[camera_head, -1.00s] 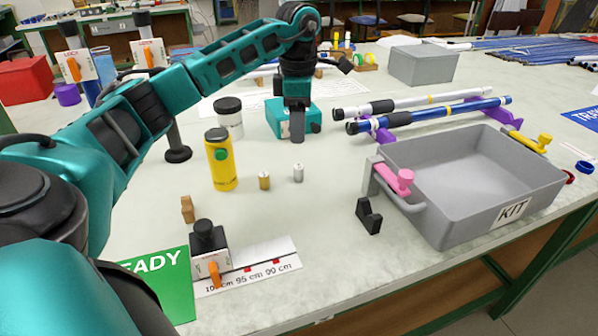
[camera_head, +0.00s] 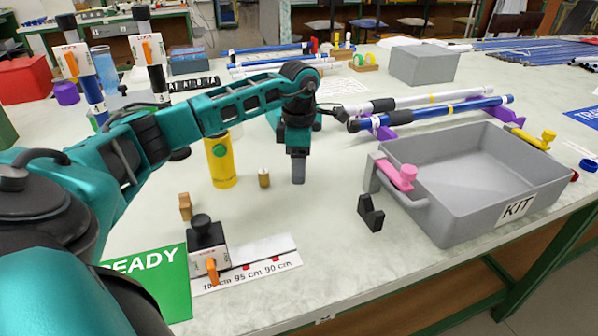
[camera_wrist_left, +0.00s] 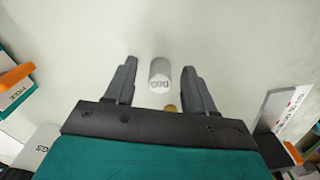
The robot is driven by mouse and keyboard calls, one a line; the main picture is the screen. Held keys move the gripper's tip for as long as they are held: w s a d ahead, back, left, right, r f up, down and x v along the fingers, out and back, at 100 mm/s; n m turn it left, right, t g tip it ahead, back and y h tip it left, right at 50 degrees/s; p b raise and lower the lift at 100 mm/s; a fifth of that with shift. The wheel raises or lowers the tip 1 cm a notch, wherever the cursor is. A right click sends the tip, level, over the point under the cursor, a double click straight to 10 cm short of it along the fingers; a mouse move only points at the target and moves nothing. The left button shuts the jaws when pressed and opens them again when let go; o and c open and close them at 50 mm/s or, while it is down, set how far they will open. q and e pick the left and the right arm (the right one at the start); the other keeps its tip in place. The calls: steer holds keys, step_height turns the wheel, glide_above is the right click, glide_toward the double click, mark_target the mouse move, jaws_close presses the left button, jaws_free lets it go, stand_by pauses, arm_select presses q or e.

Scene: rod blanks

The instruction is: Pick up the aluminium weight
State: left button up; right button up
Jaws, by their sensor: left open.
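The aluminium weight (camera_wrist_left: 160,75) is a small silvery cylinder with a marked top. In the left wrist view it lies between the two dark fingers, with a gap on each side. In the head view my left gripper (camera_head: 298,178) points down over its spot and hides it. The gripper also shows in the left wrist view (camera_wrist_left: 159,68), open, with its fingers apart. A brass weight (camera_head: 263,178) stands just left of the gripper in the head view; part of it shows near the palm in the wrist view (camera_wrist_left: 171,108). My right gripper is not in view.
A yellow cylinder (camera_head: 221,163) stands left of the brass weight. A grey KIT tray (camera_head: 460,219) and a black bracket (camera_head: 371,213) are to the right. A black-knobbed clamp (camera_head: 207,245) stands by a marked strip (camera_head: 262,248). The table in front of my gripper is clear.

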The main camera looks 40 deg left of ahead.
arm_select(q)
steer(key=shift+c, duration=0.2)
jaws_close()
steer(key=shift+r, duration=0.1)
